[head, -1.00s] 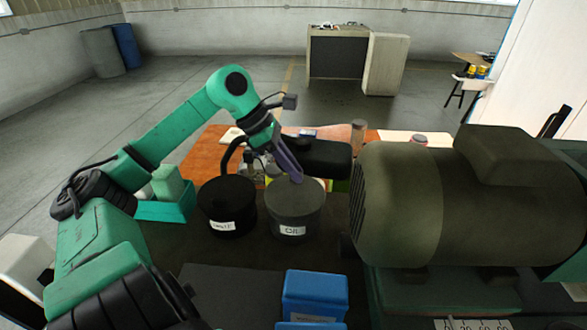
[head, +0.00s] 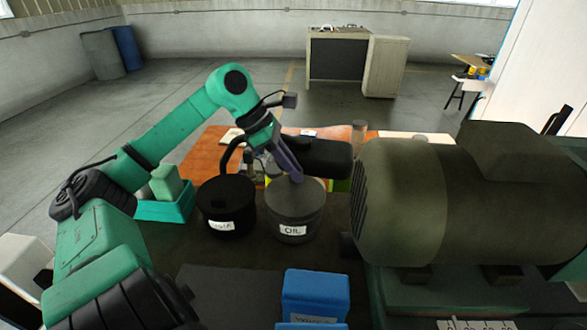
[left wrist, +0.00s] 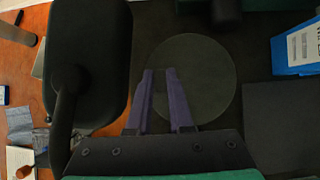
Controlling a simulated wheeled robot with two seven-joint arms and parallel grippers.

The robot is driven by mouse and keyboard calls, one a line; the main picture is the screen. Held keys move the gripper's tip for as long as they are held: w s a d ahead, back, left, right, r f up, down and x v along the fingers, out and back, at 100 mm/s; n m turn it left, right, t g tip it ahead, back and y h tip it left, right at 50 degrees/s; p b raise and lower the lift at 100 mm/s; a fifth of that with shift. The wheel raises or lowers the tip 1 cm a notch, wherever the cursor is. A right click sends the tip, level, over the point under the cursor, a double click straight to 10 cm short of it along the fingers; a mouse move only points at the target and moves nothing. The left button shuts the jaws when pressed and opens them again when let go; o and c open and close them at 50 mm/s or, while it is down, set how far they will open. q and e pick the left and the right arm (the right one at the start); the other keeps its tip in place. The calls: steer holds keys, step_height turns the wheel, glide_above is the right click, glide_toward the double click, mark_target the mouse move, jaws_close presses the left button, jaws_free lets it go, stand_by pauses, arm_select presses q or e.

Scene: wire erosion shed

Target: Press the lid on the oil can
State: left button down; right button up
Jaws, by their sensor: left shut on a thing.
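The oil can (head: 293,230) is a dark grey round can with a white OIL label, upright on the dark bench just right of a black can with a pale label. Its round, flat, dark lid (head: 312,190) lies over its top; it also shows as a disc in the left wrist view (left wrist: 205,80). I cannot tell whether the lid is fully seated. My left gripper (head: 297,179) points down at the lid, its purple fingers close together and shut on it. The fingertips also show over the disc (left wrist: 160,72). The gripped part is hidden between them. My right gripper is out of view.
The black can (head: 228,205) stands close left. A large motor-like machine (head: 410,205) stands to the right. A blue bin (head: 315,295) sits in front, a green tray (head: 165,211) at left. An orange-brown table (head: 205,150) lies behind.

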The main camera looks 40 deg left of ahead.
arm_select(q)
steer(key=shift+c, duration=1.3)
jaws_free()
steer(key=shift+r+p, duration=2.45)
steer(key=shift+r, duration=1.1)
jaws_close()
